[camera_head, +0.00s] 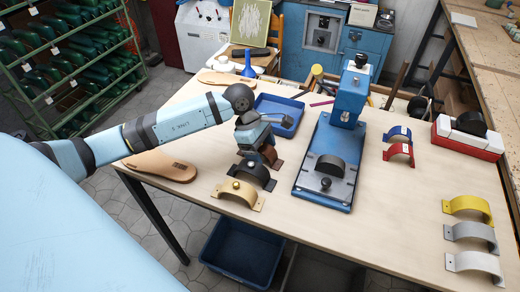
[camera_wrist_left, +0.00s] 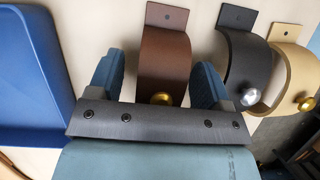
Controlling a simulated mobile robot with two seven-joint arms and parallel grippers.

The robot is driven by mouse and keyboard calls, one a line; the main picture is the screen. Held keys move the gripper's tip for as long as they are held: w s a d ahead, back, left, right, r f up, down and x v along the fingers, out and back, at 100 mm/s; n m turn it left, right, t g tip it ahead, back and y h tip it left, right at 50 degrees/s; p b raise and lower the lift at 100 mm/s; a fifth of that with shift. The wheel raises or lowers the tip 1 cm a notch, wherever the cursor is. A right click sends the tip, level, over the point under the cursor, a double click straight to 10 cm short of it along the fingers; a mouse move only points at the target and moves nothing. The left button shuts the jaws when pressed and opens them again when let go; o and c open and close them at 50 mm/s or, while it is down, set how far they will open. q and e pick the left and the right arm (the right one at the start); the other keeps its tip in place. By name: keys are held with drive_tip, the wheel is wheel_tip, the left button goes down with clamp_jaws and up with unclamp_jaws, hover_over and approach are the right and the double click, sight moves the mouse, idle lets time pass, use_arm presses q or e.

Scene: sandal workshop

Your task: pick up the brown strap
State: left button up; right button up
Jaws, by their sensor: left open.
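The brown strap (camera_head: 270,154) is an arched band standing on the table, at the far end of a row of three straps. It also shows in the left wrist view (camera_wrist_left: 166,55), with a brass stud on it. My left gripper (camera_head: 257,146) is over it, partly hiding it in the head view. In the left wrist view my left gripper (camera_wrist_left: 157,78) is open, with one blue finger on each side of the brown strap. I cannot tell whether either finger touches it. My right gripper is not in view.
A black strap (camera_head: 256,172) and a tan strap (camera_head: 238,192) stand close beside the brown one. A blue tray (camera_head: 292,105) lies behind, and a blue press (camera_head: 311,190) stands to the right. A brown sole (camera_head: 160,167) lies left. The front middle of the table is clear.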

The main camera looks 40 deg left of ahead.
use_arm(q)
drive_tip(key=shift+d+f, duration=0.1)
drive_tip(key=shift+f, duration=0.1)
drive_tip(key=c, duration=1)
drive_tip(key=shift+r, duration=0.1)
